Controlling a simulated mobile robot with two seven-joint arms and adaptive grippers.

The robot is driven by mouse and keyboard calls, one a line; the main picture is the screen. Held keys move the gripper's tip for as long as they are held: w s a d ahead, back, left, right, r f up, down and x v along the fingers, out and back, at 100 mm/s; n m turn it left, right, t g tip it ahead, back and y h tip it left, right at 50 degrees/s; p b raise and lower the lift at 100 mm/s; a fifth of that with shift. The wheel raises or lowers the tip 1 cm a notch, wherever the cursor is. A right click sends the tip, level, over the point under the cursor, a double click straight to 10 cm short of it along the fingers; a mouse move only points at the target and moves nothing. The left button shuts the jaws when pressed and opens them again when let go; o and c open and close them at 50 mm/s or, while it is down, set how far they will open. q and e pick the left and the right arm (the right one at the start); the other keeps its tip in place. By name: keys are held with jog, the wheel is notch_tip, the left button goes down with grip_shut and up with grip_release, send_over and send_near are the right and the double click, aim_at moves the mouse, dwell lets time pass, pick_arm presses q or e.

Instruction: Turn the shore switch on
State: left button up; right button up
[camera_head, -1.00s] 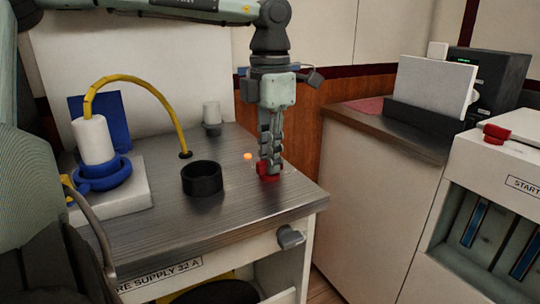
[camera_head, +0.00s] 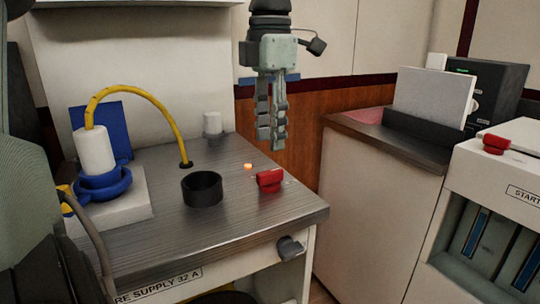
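The red switch knob (camera_head: 270,180) sits on the metal counter top (camera_head: 240,220), at the right of the black ring. A small orange light (camera_head: 248,166) glows beside it. My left gripper (camera_head: 273,145) hangs fingers down above and behind the red knob, apart from it. Its fingers look close together with nothing held, but the view does not show clearly whether they are fully shut. The front label reads "RE SUPPLY 32 A", its left end cut off. My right gripper is not in view.
A black ring (camera_head: 202,188) stands on the counter. A yellow cable (camera_head: 140,104) arches from a white plug in a blue socket (camera_head: 104,183) at the left. A grey knob (camera_head: 290,248) is on the front. Another red knob (camera_head: 496,144) tops the right cabinet.

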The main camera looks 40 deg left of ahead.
pick_arm(q)
jog(key=shift+r, duration=2.4)
